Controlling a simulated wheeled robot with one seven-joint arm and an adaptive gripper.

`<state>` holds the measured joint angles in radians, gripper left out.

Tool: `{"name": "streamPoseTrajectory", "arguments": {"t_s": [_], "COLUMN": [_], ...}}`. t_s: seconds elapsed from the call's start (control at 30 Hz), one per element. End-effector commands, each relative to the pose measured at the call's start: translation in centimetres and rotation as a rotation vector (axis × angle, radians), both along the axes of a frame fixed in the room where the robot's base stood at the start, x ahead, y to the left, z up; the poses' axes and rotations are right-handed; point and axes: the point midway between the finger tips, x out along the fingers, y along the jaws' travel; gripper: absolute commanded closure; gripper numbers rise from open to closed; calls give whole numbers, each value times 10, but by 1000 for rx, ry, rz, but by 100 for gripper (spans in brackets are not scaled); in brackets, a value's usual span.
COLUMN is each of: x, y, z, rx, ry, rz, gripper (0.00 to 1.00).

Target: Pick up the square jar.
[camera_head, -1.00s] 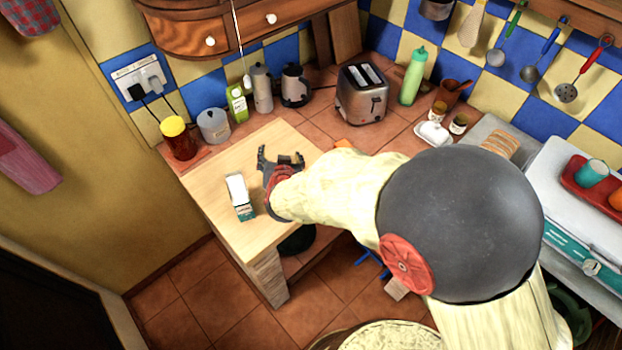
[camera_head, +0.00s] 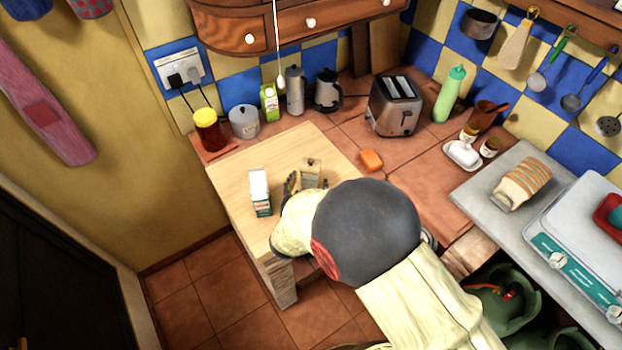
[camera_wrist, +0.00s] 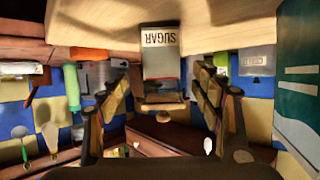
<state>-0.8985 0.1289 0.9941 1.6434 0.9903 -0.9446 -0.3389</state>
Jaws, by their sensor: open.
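The square jar (camera_head: 311,175) is a box-shaped jar with a knobbed lid, upright on the light wooden board counter. In the wrist view it appears upside down; its front (camera_wrist: 160,62) reads SUGAR, with the lid and round knob below. My gripper (camera_wrist: 162,78) is open, with one finger on each side of the jar in that view and a visible gap on both sides. I cannot tell how deep the jar sits between the fingers.
A white and teal carton (camera_head: 261,193) stands close left of my gripper; it shows large at the right of the wrist view (camera_wrist: 299,75). An orange block (camera_head: 371,160) lies to the right. A toaster (camera_head: 394,106) and several containers stand behind. The board's back part is clear.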

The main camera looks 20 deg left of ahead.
Motion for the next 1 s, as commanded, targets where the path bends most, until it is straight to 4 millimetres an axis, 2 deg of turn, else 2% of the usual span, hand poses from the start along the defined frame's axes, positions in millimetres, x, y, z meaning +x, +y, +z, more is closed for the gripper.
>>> {"name": "streamPoseTrajectory", "arguments": {"t_s": [0.3, 0.63, 1.0], "x": [38, 44, 44], "y": [4, 6, 6], "z": [-19, -20, -19], "rx": [0, 0, 1], "ry": [1, 0, 0], "rz": [0, 2, 2], "gripper": [35, 35, 56]}}
